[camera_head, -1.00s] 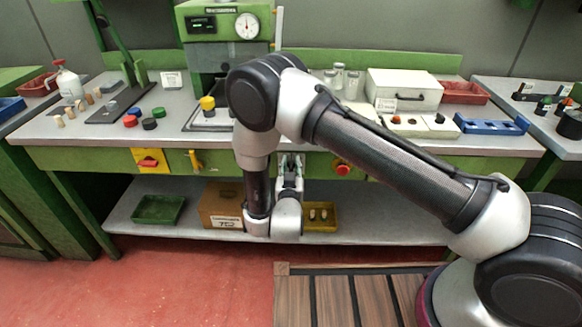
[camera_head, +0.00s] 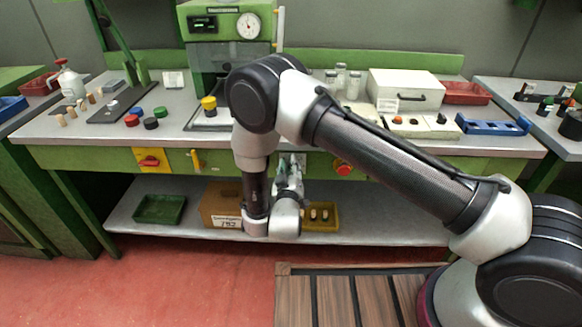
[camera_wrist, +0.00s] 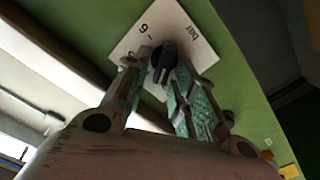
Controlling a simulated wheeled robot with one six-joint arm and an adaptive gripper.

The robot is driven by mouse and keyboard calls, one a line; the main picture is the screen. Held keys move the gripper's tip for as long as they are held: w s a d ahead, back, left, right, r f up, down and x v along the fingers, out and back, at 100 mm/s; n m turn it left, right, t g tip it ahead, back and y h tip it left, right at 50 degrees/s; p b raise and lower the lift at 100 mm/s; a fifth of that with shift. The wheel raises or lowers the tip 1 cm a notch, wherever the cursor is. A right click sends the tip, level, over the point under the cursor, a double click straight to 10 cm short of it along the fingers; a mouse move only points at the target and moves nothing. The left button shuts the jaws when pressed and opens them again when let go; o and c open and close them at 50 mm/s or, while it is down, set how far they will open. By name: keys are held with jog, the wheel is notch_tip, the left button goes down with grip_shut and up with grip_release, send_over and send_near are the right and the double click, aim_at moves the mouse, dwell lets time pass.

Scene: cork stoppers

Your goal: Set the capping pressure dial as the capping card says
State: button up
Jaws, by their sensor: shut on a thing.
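The dial is a black knob (camera_wrist: 164,56) on a white plate (camera_wrist: 198,45) marked "6" and "bar", set in a green panel in the wrist view. My gripper (camera_wrist: 163,72) is shut on the knob, with one green-padded finger on each side. Part of the scale is hidden behind the fingers. In the head view my gripper (camera_head: 290,163) is at the bench's green front panel, and the dial cannot be made out there. A small white card (camera_head: 173,80) stands on the bench left of the press; its writing is too small to read.
A red button (camera_head: 344,168) is right of my gripper on the front panel; a yellow lever (camera_head: 196,160) and a red-yellow switch (camera_head: 151,160) are left. A cardboard box (camera_head: 222,204) and yellow bin (camera_head: 322,217) stand on the shelf below. A round gauge (camera_head: 248,26) is on the press.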

jog(key=shift+a+f+n, duration=0.1)
jog(key=shift+f+n, duration=0.05)
jog(key=shift+n, duration=0.85)
jog(key=shift+a+f+n, duration=0.1)
jog(key=shift+n, duration=0.9)
jog(key=o, duration=0.7)
jog(key=s, duration=0.7)
jog(key=shift+s+a, duration=0.15)
jog(key=shift+s, duration=0.1)
